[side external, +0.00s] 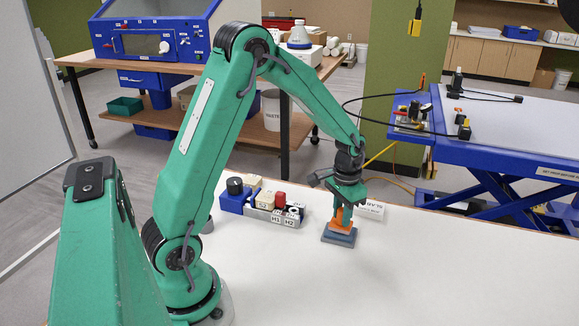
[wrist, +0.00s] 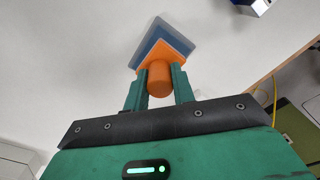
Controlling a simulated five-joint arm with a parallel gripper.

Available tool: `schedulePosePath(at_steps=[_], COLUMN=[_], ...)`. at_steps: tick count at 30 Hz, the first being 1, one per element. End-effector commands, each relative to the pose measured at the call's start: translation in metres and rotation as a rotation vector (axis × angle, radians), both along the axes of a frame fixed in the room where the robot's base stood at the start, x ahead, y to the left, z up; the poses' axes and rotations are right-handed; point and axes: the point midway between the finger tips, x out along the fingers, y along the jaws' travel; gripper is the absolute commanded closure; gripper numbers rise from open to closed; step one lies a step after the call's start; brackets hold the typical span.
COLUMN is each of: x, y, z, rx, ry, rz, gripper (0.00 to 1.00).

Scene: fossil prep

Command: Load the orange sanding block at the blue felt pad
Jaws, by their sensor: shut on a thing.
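The orange sanding block (side external: 342,225) is held upright between the fingers of my gripper (side external: 343,212). In the wrist view the block (wrist: 159,78) shows a round orange grip with a wider orange plate behind it. My gripper (wrist: 159,88) has one green finger on each side of the round grip and is shut on it. The blue felt pad (side external: 338,239) lies flat on the white table, directly under the block. The pad (wrist: 152,40) shows as a blue-grey square past the orange plate in the wrist view. The block appears to rest on the pad; I cannot tell how firmly it touches.
A blue and grey holder (side external: 262,214) with several small labelled items stands left of the pad. A white label card (side external: 371,209) stands just behind the pad, to the right. The white table (side external: 450,270) is clear to the right and in front.

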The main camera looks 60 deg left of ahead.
Motion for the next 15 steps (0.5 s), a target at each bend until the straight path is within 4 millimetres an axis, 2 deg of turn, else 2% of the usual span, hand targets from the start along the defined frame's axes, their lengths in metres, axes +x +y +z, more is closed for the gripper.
schedulePosePath(at_steps=[15], x=[0.001], y=[0.0], z=[0.031], rx=[0.001], ry=[-0.004], rz=[0.0], gripper=[0.93])
